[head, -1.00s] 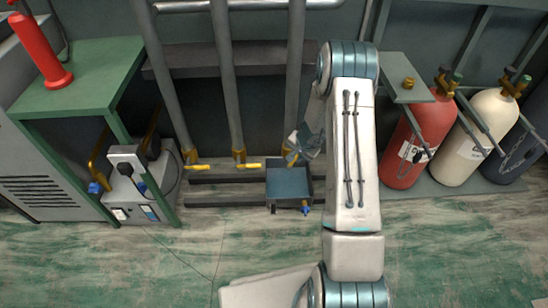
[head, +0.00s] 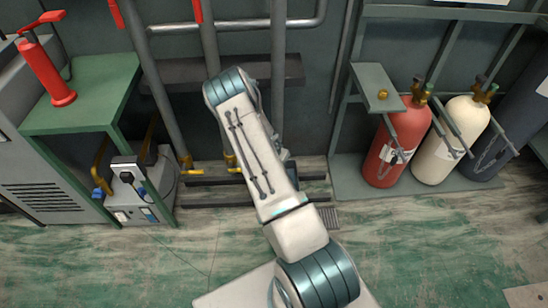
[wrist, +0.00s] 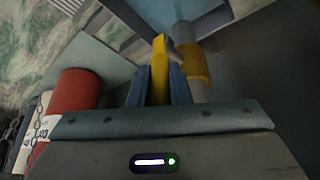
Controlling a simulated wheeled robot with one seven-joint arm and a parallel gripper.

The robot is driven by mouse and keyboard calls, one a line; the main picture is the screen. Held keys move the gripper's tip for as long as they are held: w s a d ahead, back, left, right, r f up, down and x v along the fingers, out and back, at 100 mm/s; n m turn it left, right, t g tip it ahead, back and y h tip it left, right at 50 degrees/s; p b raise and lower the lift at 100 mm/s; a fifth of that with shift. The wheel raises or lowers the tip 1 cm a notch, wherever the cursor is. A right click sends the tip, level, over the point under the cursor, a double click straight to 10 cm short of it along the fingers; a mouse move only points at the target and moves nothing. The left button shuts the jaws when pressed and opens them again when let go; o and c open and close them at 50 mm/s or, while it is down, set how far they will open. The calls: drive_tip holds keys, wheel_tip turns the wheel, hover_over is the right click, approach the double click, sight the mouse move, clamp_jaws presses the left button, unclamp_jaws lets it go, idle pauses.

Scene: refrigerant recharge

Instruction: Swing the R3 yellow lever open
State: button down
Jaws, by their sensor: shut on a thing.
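In the wrist view my gripper (wrist: 158,88) has its two blue fingers shut around a yellow lever (wrist: 160,65). The lever stands upright in that picture, beside a brass-yellow valve body (wrist: 195,66) on a grey pipe. In the head view my arm hides the third pipe's valve, this lever and most of my gripper. The yellow levers of the first pipe (head: 193,172) and second pipe (head: 234,169) show left of my arm, pointing sideways. The third pipe (head: 278,75) rises behind my arm.
A red gas cylinder (head: 397,140) and a cream cylinder (head: 441,138) stand in a rack at right. A green table (head: 90,95) with a red cylindrical thing (head: 46,70) is at left, a grey machine (head: 133,180) under it. The floor in front is mostly clear.

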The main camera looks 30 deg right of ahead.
idle(0.3)
drive_tip(key=c, duration=1.3)
unclamp_jaws()
drive_tip(key=shift+c, duration=0.2)
drive_tip(key=p+v, duration=0.4)
drive_tip(key=v, duration=0.9)
drive_tip(key=shift+a+r, duration=0.2)
drive_tip(key=shift+r, duration=0.15)
